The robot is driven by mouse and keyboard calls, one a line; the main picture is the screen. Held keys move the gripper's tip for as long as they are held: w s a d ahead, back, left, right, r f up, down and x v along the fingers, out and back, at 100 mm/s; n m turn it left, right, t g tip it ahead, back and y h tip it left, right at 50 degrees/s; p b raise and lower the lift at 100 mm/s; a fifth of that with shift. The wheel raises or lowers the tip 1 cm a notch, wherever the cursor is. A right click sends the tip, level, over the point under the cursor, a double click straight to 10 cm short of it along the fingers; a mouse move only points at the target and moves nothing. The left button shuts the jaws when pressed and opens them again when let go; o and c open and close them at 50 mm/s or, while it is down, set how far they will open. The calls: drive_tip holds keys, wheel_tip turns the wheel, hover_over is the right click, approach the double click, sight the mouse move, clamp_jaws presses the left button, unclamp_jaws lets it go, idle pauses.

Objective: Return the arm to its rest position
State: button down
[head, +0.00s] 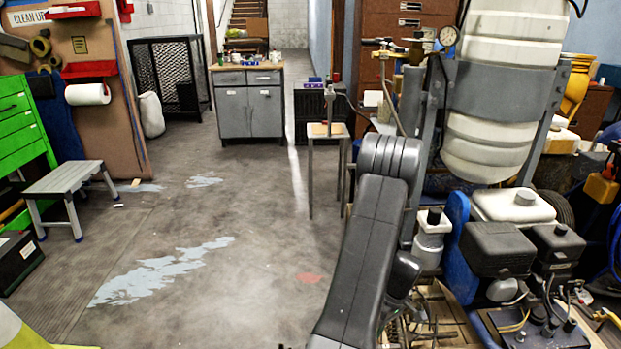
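My arm reaches up from the bottom middle of the head view, its dark grey links folded in front of the line striper. My gripper is not visible in this view, so I cannot see whether it holds anything. The line striper fills the right side, with a white ribbed tank (490,150) in a grey frame (440,100). Below the tank is an engine with a black cover (497,248) and a white fuel tank (512,206). A small white bottle with a black cap (432,240) stands right beside my arm.
A grey cabinet (248,105) stands at the back. A small tall table (327,131) stands left of the striper. A grey step stool (66,182) and a green drawer chest (20,125) are at the left. The concrete floor (240,210) between them is open, with pale paint patches.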

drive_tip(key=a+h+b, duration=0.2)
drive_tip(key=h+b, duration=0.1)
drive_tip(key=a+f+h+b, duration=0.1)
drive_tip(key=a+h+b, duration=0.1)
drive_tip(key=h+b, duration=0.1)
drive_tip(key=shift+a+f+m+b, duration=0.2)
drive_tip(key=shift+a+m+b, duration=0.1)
drive_tip(key=shift+b, duration=0.45)
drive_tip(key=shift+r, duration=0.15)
